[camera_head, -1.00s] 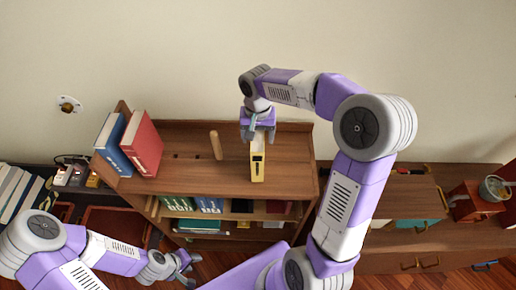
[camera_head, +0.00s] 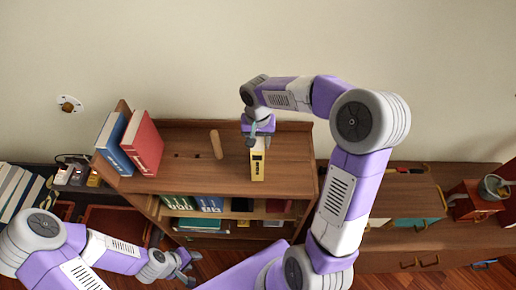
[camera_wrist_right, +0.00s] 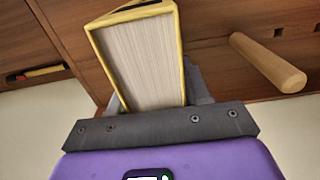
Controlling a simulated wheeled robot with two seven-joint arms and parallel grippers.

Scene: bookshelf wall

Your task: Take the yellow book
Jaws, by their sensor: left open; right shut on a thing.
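The yellow book (camera_head: 258,165) stands upright on the top of the bookshelf, its spine facing the front. In the right wrist view the yellow book (camera_wrist_right: 143,58) shows its white page edges between the fingers. My right gripper (camera_head: 258,140) is shut on the book from above and behind. In the right wrist view the fingers are mostly hidden behind the book. My left gripper (camera_head: 187,267) is open and empty, low in front of the shelf at the left, well away from the book.
A blue book (camera_head: 113,145) and a red book (camera_head: 143,142) lean at the shelf top's left end. A wooden peg (camera_head: 216,144) stands left of the yellow book. Several books fill the shelf below. A low cabinet (camera_head: 395,190) stands at the right.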

